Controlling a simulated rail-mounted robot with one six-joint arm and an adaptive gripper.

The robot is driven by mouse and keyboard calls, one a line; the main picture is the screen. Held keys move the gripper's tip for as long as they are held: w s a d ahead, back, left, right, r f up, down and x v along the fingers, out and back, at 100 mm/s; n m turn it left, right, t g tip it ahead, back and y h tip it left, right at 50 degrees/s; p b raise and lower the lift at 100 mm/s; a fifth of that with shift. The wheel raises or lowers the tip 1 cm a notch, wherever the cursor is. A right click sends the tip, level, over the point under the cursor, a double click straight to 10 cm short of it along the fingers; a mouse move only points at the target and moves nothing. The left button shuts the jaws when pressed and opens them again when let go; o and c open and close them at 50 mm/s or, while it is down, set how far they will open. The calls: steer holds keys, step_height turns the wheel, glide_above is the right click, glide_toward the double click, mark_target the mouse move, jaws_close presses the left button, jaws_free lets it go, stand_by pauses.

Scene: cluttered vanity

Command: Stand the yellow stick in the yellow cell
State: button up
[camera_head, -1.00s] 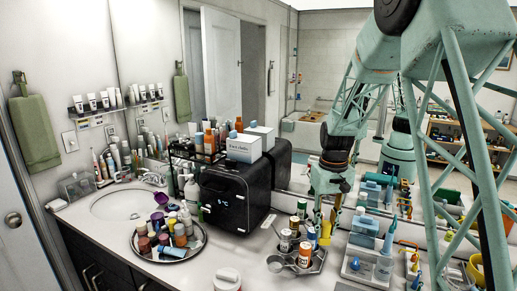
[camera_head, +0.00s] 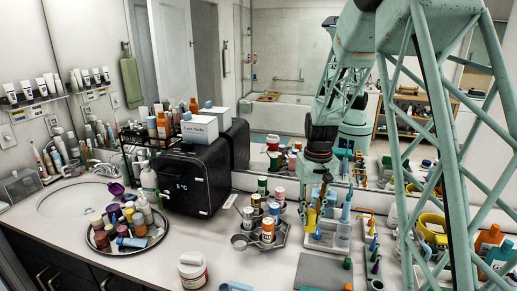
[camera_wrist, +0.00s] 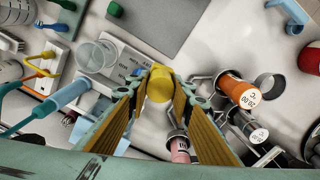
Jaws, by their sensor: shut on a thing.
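My gripper (camera_wrist: 158,86) is shut on the yellow stick (camera_wrist: 160,83), whose round yellow end shows between the fingertips in the wrist view. In the head view the yellow stick (camera_head: 311,219) hangs upright below my gripper (camera_head: 318,196), over the left side of a pale holder (camera_head: 325,243). The holder also shows in the wrist view (camera_wrist: 128,62), with printed text, just left of the stick. I cannot tell whether the stick's lower end touches anything. I cannot make out a yellow cell in either view.
A hexagonal tray (camera_head: 281,238) with orange and white-capped containers stands close on the left. A clear cup (camera_wrist: 92,56) and a blue tapered tool (camera_wrist: 62,95) are left of the stick. A grey mat (camera_head: 322,272) lies in front, mostly bare. The mirror stands behind.

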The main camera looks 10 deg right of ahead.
steer(key=shift+s+a+p, duration=0.15)
steer(key=shift+p, duration=0.15)
steer(key=s+a+n+p, duration=0.2)
steer(key=s+a+p, duration=0.4)
steer(key=p, duration=0.6)
steer(key=shift+s+a+r+n, duration=0.35)
steer(key=shift+s+a+n, duration=0.05)
steer(key=shift+s, duration=0.1)
steer(key=shift+a, duration=0.1)
